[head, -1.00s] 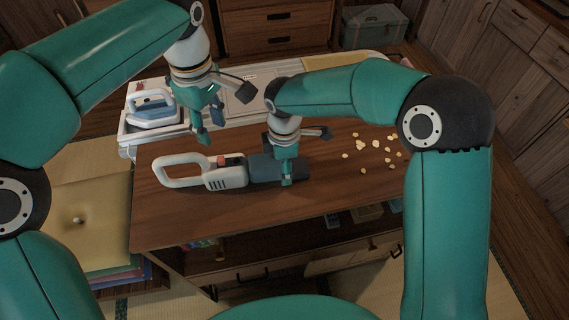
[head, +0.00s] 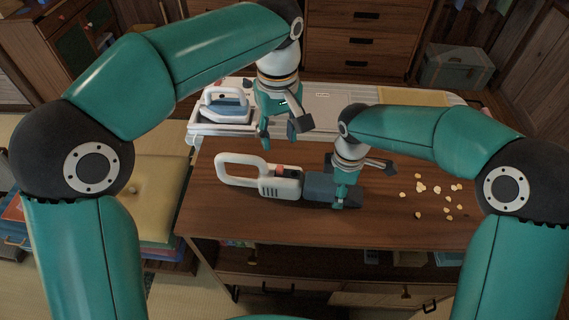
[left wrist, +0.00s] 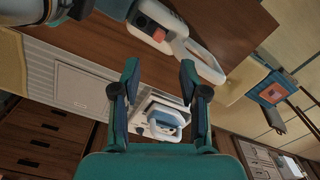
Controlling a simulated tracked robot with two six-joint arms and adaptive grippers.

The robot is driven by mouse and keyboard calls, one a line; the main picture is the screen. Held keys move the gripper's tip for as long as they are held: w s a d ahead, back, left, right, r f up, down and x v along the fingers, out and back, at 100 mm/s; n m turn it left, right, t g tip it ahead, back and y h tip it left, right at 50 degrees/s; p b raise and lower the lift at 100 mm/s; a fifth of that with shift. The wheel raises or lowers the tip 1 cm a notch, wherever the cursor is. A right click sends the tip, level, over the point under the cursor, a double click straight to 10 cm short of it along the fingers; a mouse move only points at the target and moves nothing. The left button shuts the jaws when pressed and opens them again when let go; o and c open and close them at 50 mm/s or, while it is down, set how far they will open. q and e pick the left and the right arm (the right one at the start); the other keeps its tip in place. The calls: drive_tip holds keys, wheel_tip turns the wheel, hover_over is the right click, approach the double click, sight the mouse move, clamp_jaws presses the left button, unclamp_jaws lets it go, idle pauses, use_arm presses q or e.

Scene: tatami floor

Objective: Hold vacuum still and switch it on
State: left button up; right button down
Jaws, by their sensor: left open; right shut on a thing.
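A handheld vacuum (head: 283,184) lies on the wooden table, its white loop handle to the left and its dark nozzle end to the right. It has a red switch on top near the middle, which also shows in the left wrist view on the vacuum (left wrist: 152,28). My right gripper (head: 342,198) is shut on the dark end of the vacuum. My left gripper (head: 280,142) is open and empty, above and behind the vacuum body, apart from it. In the left wrist view its two fingers (left wrist: 158,80) stand spread, with the vacuum beyond them.
An iron (head: 226,105) rests on a white ironing board (head: 330,98) behind the table (head: 400,228). Several pale crumbs (head: 432,190) lie on the table at the right. A yellow cushion (head: 160,200) is left of the table. The table's front left is clear.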

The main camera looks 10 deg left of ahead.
sight(282, 167)
use_arm(q)
drive_tip(key=f+m, duration=0.3)
drive_tip(key=m, duration=0.5)
drive_tip(key=f+m, duration=0.3)
drive_tip(key=m, duration=0.5)
drive_tip(key=f+m, duration=0.4)
drive_tip(key=m, duration=0.4)
drive_tip(key=shift+w+d, duration=0.1)
drive_tip(key=shift+d, duration=0.1)
clamp_jaws()
